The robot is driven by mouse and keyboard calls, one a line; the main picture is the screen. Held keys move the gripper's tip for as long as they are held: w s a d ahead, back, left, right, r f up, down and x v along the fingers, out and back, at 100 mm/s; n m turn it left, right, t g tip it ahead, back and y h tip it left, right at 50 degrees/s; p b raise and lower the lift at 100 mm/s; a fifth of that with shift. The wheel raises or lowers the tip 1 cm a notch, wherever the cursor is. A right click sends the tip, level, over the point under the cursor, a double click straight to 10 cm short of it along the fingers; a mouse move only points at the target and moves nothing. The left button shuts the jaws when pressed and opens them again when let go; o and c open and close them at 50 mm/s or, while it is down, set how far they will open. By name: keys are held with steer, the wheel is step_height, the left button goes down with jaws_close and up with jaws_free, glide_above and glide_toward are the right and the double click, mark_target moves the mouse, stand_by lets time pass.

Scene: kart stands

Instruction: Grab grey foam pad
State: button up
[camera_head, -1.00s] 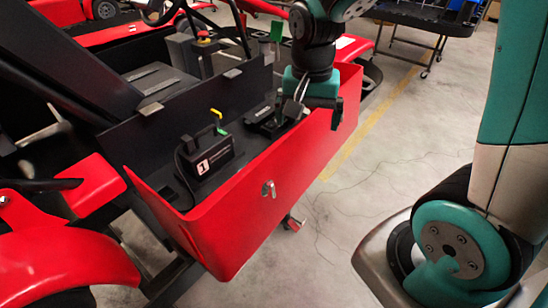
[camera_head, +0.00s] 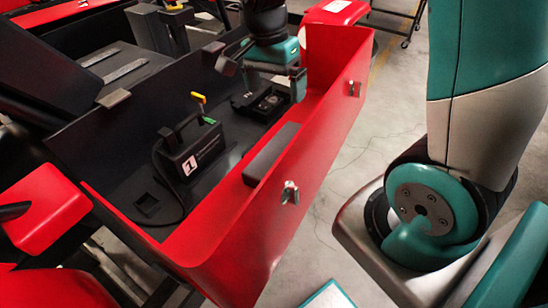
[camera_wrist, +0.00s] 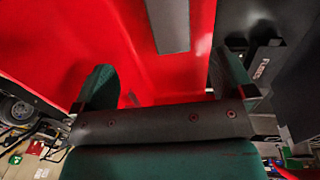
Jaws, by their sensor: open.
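The grey foam pad (camera_head: 270,152) is a dark, flat strip against the inner side of the red front wall of the kart's side box. In the wrist view, the grey pad (camera_wrist: 168,25) shows at top centre against red, ahead of the fingers and apart from them. My gripper (camera_head: 264,74) is over the far end of the box, beyond the pad in the head view. In the wrist view, my gripper (camera_wrist: 165,85) has its two fingers wide apart with nothing between them.
A black charger-like box (camera_head: 193,150) marked 1, with a handle and cable, stands in the side box left of the pad. A low black device (camera_head: 262,103) lies beneath my gripper. The red wall (camera_head: 225,228) carries metal latches outside.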

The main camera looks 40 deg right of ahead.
mark_target(280, 148)
steer(key=f, duration=0.9)
steer(key=s+f, duration=0.1)
steer(key=f, duration=0.4)
steer(key=shift+d, duration=0.15)
steer(key=shift+s+d+f+p, duration=0.15)
steer(key=shift+f+p, duration=0.2)
steer(key=shift+f, duration=1)
steer(key=shift+d+f+p, duration=0.1)
steer(key=shift+f+p, duration=0.25)
steer(key=shift+f, duration=0.95)
steer(key=shift+c, duration=0.2)
steer(key=c, duration=0.7)
